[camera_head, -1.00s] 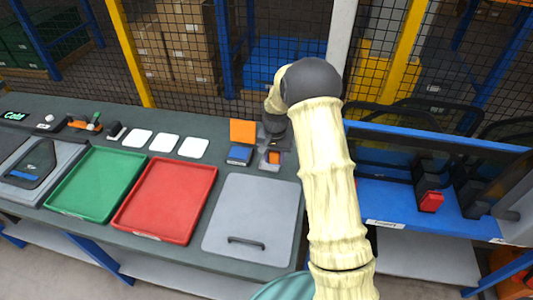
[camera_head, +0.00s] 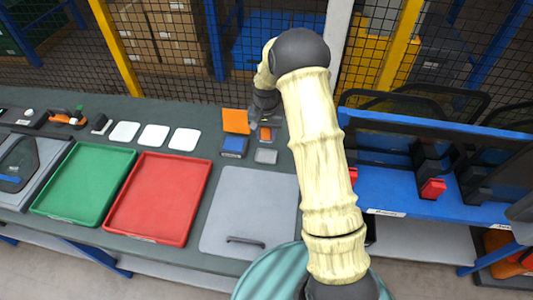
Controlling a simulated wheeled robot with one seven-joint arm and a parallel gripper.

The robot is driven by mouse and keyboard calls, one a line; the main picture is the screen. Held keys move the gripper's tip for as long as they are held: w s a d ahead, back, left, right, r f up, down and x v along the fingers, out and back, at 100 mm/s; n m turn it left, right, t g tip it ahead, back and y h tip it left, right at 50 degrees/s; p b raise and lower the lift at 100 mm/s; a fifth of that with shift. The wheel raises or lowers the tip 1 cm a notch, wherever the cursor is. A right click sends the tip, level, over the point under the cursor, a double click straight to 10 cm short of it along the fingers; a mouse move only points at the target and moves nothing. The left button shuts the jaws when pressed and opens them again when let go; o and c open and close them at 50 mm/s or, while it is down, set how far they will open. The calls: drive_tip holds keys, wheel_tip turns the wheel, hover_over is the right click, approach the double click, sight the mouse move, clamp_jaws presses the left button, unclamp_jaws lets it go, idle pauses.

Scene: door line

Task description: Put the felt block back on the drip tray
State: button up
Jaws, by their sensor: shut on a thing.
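My gripper (camera_head: 266,128) is at the back of the bench, partly hidden by its own wrist. It is shut on a small block with an orange face (camera_head: 265,133), which I take to be the felt block. The block shows just beyond a small grey square tray (camera_head: 266,156), which looks empty and may be the drip tray. Whether the block hangs above the bench or touches it, I cannot tell. A blue block (camera_head: 234,146) lies left of the grey tray, and an orange pad (camera_head: 236,121) lies behind the blue block.
A large grey lid with a handle (camera_head: 249,210), a red tray (camera_head: 158,200) and a green tray (camera_head: 83,182) fill the front of the bench. Several white squares (camera_head: 154,135) lie behind them. Mesh fencing stands behind. A blue shelf (camera_head: 400,200) is on the right.

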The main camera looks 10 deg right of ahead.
sight(266, 140)
wheel_tip(266, 140, down, 4)
drive_tip(key=shift+f+p, duration=0.15)
drive_tip(key=shift+p, duration=0.45)
drive_tip(key=shift+w+f, duration=0.15)
drive_tip(key=shift+f, duration=0.15)
drive_tip(key=shift+a+f, duration=0.1)
drive_tip(key=shift+a, duration=0.05)
drive_tip(key=shift+s, duration=0.25)
drive_tip(key=f, duration=0.1)
drive_tip(key=f+p, duration=0.1)
drive_tip(key=f, duration=0.1)
drive_tip(key=shift+w+d, duration=0.1)
drive_tip(key=shift+d, duration=0.1)
drive_tip(key=shift+f, duration=0.5)
drive_tip(key=shift+a+f, duration=0.1)
drive_tip(key=o, duration=1)
drive_tip(key=shift+c, duration=0.2)
